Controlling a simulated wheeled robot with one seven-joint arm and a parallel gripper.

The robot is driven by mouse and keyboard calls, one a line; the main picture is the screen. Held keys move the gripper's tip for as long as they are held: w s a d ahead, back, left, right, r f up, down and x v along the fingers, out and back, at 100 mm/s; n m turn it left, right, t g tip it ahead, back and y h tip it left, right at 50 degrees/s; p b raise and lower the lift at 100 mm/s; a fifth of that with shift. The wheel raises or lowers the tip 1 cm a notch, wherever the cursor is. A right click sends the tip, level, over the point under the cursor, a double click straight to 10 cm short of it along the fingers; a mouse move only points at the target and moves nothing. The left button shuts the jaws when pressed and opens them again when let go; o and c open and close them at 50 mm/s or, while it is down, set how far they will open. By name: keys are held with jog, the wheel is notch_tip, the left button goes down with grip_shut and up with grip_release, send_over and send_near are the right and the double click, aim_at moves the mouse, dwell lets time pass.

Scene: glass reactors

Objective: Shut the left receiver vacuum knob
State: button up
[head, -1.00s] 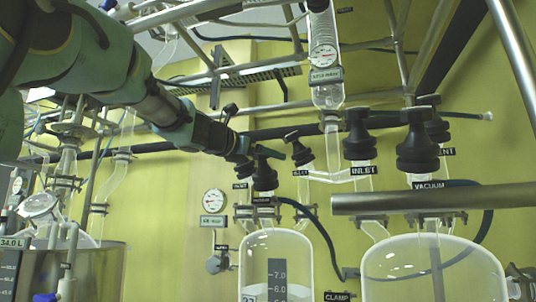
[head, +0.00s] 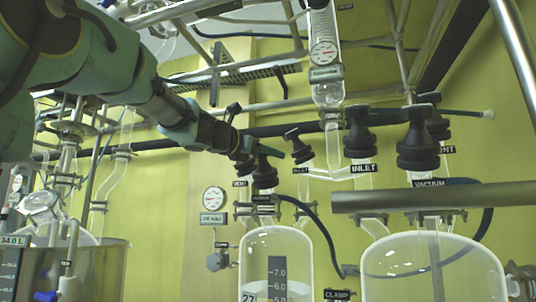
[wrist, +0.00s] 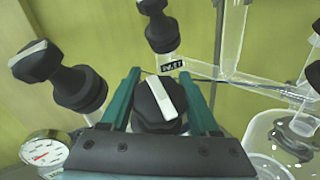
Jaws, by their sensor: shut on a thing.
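The left receiver (head: 295,250) is a clear glass vessel with a level scale, low in the middle of the head view. Its black vacuum knob (head: 264,178) stands above the VACUUM label (head: 262,198). My gripper (head: 263,153) is at the top of this knob, reaching in from the upper left. In the wrist view the knob (wrist: 150,108) sits between my two green fingers (wrist: 160,100), which are shut on it. A white bar on its cap is tilted slightly from the fingers' direction. The fingertips' contact is partly hidden in the head view.
Black knobs stand close by: the INLET knob (head: 300,146) to the right, and another knob (wrist: 75,85) left of the fingers in the wrist view. A second receiver (head: 400,255) with larger knobs is at the right. A gauge (head: 214,199) hangs on the wall.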

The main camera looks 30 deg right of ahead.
jog(key=c, duration=0.3)
jog(key=shift+c, duration=0.2)
jog(key=shift+m+g+p, duration=0.3)
jog(key=shift+m+g, duration=0.2)
